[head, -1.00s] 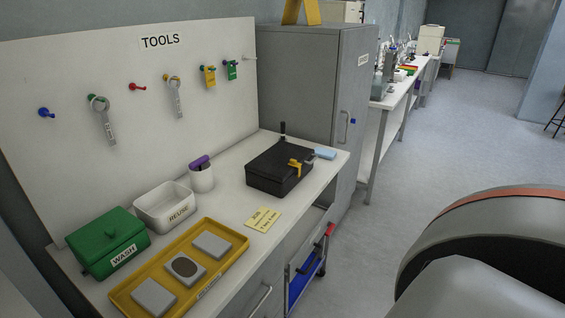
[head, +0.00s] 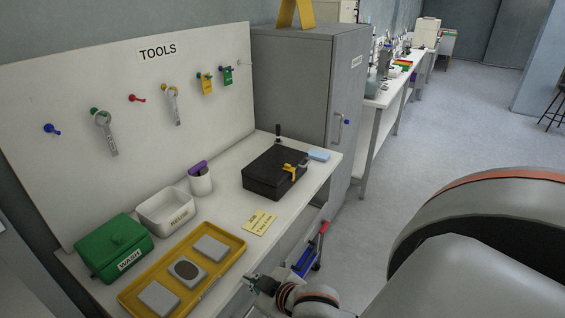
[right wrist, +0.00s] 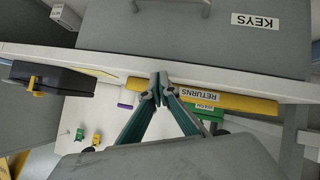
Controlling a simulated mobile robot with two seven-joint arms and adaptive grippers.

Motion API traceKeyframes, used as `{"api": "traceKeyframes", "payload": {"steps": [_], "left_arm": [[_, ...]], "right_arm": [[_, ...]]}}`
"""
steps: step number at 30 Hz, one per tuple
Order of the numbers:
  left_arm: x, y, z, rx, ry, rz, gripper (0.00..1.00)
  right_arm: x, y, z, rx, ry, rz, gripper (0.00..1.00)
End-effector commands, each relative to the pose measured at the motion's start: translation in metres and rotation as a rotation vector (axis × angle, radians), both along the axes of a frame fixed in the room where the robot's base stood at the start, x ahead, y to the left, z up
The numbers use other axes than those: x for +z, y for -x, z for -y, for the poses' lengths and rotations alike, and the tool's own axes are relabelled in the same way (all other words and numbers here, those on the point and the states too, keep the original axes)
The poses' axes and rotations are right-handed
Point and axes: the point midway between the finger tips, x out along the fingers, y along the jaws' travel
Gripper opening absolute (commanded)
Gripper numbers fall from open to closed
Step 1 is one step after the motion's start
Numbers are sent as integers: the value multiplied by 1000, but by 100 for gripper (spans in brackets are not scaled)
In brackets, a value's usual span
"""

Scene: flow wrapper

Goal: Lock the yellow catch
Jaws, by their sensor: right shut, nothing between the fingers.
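The yellow catch (head: 289,168) is on the front right side of a black lidded box (head: 266,178), which sits on the white bench. The lid looks down; I cannot tell how the catch is set. In the right wrist view, the box (right wrist: 62,78) is at the left with the yellow catch (right wrist: 33,84) on it. My right gripper (head: 252,281) is low at the bench's front edge, well short of the box. Its fingers (right wrist: 160,88) are shut with nothing between them and touch nothing I can make out. My left gripper is not in view.
A yellow tray (head: 229,238) with grey blocks, a green WASH box (head: 112,247), a white REUSE bin (head: 165,209) and a cup (head: 201,183) stand on the bench. A yellow note (head: 259,222) lies before the black box. A grey cabinet (head: 300,85) stands behind it.

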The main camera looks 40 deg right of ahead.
Motion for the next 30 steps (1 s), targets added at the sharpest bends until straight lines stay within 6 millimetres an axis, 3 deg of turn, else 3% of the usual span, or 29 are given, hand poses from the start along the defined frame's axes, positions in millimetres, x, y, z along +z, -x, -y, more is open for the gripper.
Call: {"api": "traceKeyframes", "payload": {"steps": [1,14,19,22,24,27,30], "left_arm": [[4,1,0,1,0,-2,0],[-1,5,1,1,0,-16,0],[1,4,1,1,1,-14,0],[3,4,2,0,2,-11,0],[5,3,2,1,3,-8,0],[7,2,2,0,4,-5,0],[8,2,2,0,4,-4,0]], "right_arm": [[18,-12,-2,-4,-31,34,0],[118,-98,-32,-20,-484,384,0],[193,-136,-24,-48,-793,618,0],[250,-155,0,-80,-1044,802,0],[287,-163,25,-112,-1224,935,0],[328,-167,70,-168,-1481,1123,0],[352,-165,122,-240,-1738,1309,0]]}}
